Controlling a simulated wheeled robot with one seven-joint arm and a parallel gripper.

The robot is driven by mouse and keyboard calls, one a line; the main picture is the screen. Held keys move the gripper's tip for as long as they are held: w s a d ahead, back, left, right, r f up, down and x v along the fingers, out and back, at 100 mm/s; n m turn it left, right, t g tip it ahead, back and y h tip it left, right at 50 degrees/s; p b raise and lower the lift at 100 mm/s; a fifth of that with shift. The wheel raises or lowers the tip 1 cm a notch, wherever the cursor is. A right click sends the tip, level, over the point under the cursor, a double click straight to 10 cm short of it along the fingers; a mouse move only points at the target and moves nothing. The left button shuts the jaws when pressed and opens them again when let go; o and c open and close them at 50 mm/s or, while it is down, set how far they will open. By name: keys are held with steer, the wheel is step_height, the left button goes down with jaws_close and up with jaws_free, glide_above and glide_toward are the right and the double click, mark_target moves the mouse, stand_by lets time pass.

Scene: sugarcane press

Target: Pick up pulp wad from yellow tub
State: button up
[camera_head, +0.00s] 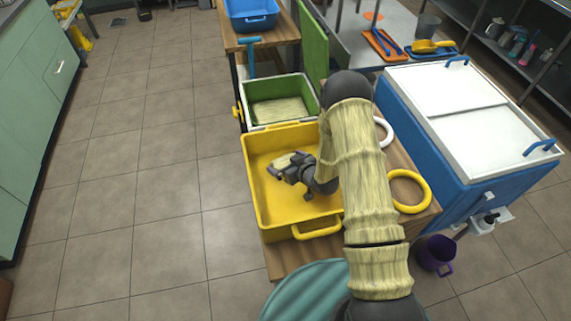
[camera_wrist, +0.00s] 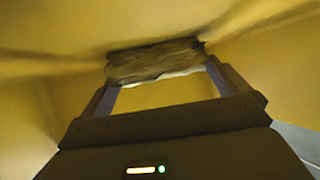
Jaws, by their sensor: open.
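The yellow tub (camera_head: 262,215) stands on a wooden table beneath my arm. My gripper (camera_head: 284,172) is down inside the tub, over its left middle part. The pulp wad (camera_head: 283,160) shows as a pale, straw-coloured lump at the fingers in the head view. In the wrist view the pulp wad (camera_wrist: 155,62) is a flat, rough, brownish piece at the far end of the two fingers. My gripper (camera_wrist: 160,85) is open, with the fingertips at the wad's two ends. Whether they touch it I cannot tell. My arm hides the tub's right side.
A green tub (camera_head: 282,98) with pale pulp inside stands behind the yellow tub. A white ring (camera_head: 384,132) and a yellow ring (camera_head: 409,191) lie on the table to the right. A blue chest with a white lid (camera_head: 455,105) stands further right. The floor at left is clear.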

steer(key=shift+d, duration=0.15)
steer(key=c, duration=0.7)
step_height(320, 180, up, 10)
stand_by(0.5)
